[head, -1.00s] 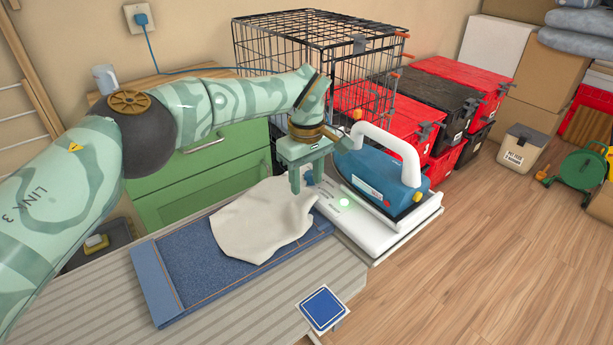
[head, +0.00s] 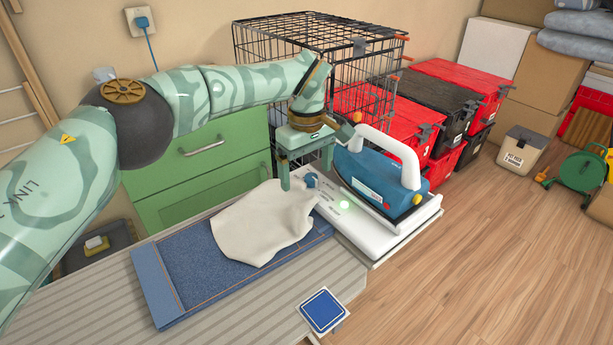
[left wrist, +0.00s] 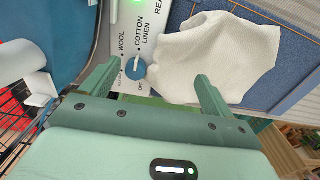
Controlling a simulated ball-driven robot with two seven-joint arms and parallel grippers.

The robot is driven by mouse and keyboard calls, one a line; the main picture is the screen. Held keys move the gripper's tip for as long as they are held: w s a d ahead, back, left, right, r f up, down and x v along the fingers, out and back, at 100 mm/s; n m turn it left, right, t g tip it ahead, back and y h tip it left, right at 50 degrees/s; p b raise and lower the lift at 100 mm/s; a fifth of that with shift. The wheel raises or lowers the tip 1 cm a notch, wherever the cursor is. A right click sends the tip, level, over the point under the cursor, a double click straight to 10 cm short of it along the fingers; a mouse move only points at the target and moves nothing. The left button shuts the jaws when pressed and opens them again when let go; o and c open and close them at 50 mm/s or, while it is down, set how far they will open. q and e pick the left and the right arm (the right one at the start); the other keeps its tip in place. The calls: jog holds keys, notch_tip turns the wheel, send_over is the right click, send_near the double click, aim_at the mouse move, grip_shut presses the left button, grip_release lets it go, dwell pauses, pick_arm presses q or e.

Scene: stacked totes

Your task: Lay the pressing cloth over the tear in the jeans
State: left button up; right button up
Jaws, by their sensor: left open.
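The off-white pressing cloth (head: 262,228) lies loosely, with wavy edges, over the right part of the folded blue jeans (head: 190,272). No tear shows on the bare denim; whatever lies under the cloth is hidden. My left gripper (head: 306,180) is open and empty, just beyond the cloth's far right edge, near the iron's base. In the left wrist view, the cloth (left wrist: 215,55) lies ahead of the open fingers (left wrist: 156,78), with nothing between them but a blue dial (left wrist: 134,68) behind. My right gripper is not in view.
A blue iron (head: 378,178) with a white handle rests on a white base (head: 375,228) right of the jeans. The striped board (head: 235,315) carries the jeans. A wire cage (head: 320,50) and green drawers (head: 190,175) stand behind.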

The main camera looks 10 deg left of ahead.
pick_arm(q)
jog(key=shift+r, duration=1.3)
